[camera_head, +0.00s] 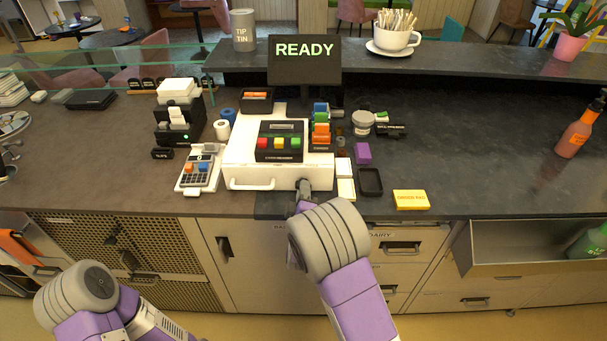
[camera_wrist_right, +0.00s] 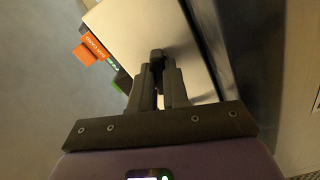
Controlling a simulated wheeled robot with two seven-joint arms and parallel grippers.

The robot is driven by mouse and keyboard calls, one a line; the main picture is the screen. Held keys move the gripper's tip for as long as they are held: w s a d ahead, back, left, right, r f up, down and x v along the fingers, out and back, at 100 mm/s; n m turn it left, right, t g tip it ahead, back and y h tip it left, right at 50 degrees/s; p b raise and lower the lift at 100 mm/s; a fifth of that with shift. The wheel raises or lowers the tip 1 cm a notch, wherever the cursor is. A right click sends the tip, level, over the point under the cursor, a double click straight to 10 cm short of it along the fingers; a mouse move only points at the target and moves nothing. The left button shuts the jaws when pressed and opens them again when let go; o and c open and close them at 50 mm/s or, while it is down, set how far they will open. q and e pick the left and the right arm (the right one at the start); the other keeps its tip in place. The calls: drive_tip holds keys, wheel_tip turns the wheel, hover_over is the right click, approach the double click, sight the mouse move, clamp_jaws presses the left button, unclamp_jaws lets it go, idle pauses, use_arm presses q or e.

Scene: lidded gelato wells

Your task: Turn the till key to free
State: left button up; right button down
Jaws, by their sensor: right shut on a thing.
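The white till (camera_head: 235,155) stands on the dark counter, with a dark keypad with coloured buttons (camera_head: 281,142) on top and a bar handle (camera_head: 252,184) on its front. My right gripper (camera_head: 303,190) is at the lower right of the till's front and shut on the till key. In the right wrist view the fingers of my right gripper (camera_wrist_right: 158,65) close around a small dark piece, the key (camera_wrist_right: 157,54), against the pale till face. The fingers mostly hide the key, and its turned angle cannot be told. My left arm shows at the lower left; its gripper is out of view.
A display reading READY (camera_head: 304,50) stands behind the till. A card reader (camera_head: 199,172) and a printer (camera_head: 180,120) are to its left. A black tray (camera_head: 370,182) and a yellow order pad (camera_head: 411,199) lie to the right. An open drawer (camera_head: 530,262) is at the lower right.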

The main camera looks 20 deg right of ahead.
drive_tip(key=shift+r+n+p, duration=0.25)
drive_tip(key=shift+n+p, duration=0.25)
drive_tip(key=shift+n, duration=0.6)
drive_tip(key=c, duration=1.3)
unclamp_jaws()
drive_tip(key=shift+f, duration=0.25)
drive_tip(key=shift+v, duration=2.95)
